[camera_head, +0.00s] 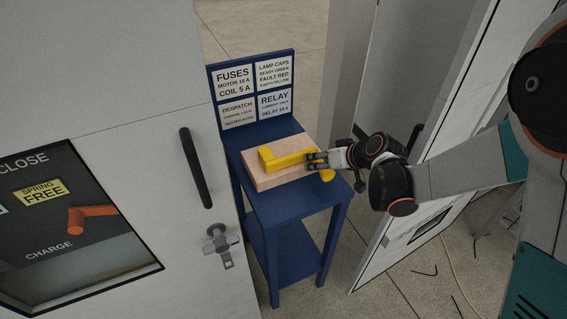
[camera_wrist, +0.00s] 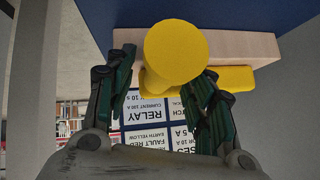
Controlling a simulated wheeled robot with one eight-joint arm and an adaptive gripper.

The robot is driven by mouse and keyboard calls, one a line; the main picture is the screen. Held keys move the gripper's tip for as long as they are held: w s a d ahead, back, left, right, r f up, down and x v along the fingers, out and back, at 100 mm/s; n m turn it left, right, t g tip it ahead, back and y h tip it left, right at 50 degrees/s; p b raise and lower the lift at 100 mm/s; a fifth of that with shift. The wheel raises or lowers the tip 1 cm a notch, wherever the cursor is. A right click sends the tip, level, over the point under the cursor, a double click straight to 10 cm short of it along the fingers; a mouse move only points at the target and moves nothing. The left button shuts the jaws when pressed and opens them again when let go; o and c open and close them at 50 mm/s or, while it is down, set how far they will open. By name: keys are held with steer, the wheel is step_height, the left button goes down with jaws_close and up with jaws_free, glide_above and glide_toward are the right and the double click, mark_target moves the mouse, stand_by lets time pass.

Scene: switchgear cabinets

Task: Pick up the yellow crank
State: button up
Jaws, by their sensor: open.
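The yellow crank (camera_head: 289,160) lies on a light wooden block (camera_head: 268,180) on top of a blue stand (camera_head: 293,209). My gripper (camera_head: 312,161) is at the right end of the crank, near its round yellow knob. In the wrist view, the knob of the crank (camera_wrist: 176,50) fills the upper middle, with more yellow behind it at the right. The open fingers of my gripper (camera_wrist: 163,95) stand on either side of the crank, with gaps visible below the knob. Whether a fingertip touches the crank cannot be told. The wooden block (camera_wrist: 245,46) shows behind the knob.
A label board (camera_head: 253,90) rises at the back of the stand. A white cabinet door (camera_head: 150,150) with a black handle (camera_head: 195,168) stands close at the left. Another open cabinet panel (camera_head: 400,225) is close on the right, beside my arm. Loose wires lie on the floor.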

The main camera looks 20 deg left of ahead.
jaws_close()
steer(key=shift+r, duration=0.1)
